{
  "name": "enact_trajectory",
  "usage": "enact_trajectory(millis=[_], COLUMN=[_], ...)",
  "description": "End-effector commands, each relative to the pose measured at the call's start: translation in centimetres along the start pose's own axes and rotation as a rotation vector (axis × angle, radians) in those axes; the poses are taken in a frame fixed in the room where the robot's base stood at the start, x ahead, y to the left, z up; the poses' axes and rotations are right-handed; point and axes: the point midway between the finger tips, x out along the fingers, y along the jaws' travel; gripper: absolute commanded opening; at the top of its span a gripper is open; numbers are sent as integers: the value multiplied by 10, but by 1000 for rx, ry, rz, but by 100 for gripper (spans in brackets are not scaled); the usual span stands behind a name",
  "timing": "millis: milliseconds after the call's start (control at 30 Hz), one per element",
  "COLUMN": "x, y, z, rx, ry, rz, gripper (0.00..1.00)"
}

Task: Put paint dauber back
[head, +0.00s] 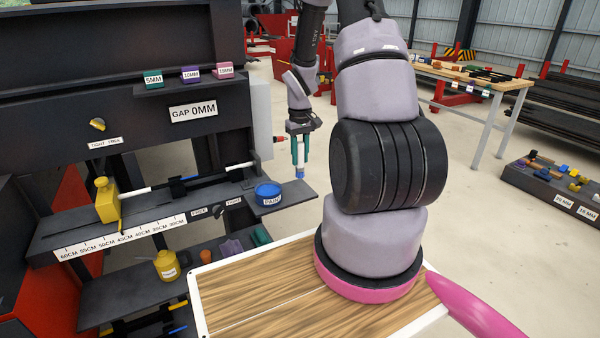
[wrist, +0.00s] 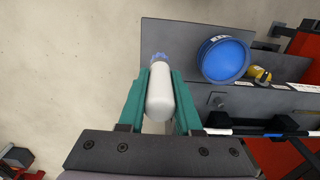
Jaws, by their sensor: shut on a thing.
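My gripper (head: 300,160) is shut on the paint dauber, its teal fingers on both sides of the white handle (wrist: 160,95). The dauber's blue tip (head: 299,173) points down in the head view and shows beyond the fingers in the wrist view (wrist: 159,57). The blue paint pot (head: 268,190) stands on a small dark shelf (head: 293,195), left of the dauber. In the wrist view the pot (wrist: 224,60) is right of the dauber. The tip appears above the shelf, apart from the pot. Most of the handle is hidden by the fingers in the head view.
A yellow bottle (head: 167,264) sits on a lower shelf. Open floor lies behind the small shelf.

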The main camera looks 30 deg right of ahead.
Motion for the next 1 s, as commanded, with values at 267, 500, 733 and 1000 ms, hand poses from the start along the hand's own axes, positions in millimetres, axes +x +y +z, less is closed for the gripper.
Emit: enact_trajectory(millis=[267, 500, 733, 1000], x=[35, 47, 49, 49], y=[0, 0, 0, 0], z=[0, -1, 0, 0], rx=[-1, 1, 1, 1], ry=[-2, 3, 2, 2], rz=[0, 1, 1, 1], gripper=[0, 0, 0, 63])
